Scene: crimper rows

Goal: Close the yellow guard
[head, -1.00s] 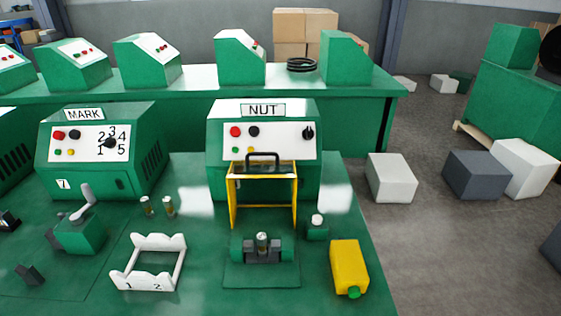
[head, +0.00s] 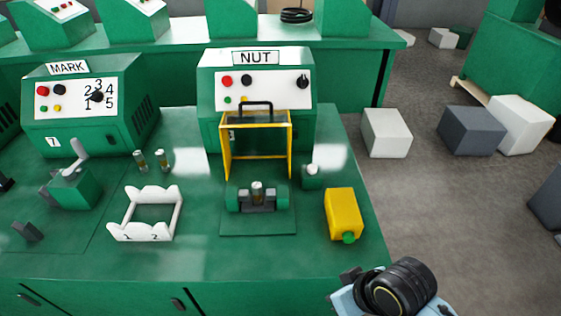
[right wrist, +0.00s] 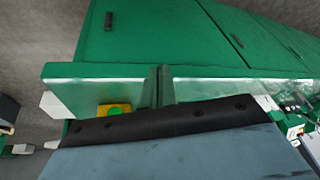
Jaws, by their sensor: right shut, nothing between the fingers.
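The yellow guard (head: 289,150) is a thin yellow frame on the front of the green NUT machine (head: 208,95). Its black handle (head: 256,103) is at the top, over a see-through panel, and the front below is open. A small fixture with a grey clamp and an upright metal piece (head: 257,192) sits on the bench in front of it. My right gripper (right wrist: 158,86) shows in the right wrist view with its fingers together and empty. In the head view my right arm is at the bottom right, well apart from the guard. My left gripper is out of view.
A white numbered rack (head: 146,234) and two small cylinders (head: 161,160) are to the left. The MARK machine (head: 140,120) stands further left. Boxes (head: 386,133) are on the floor at right.

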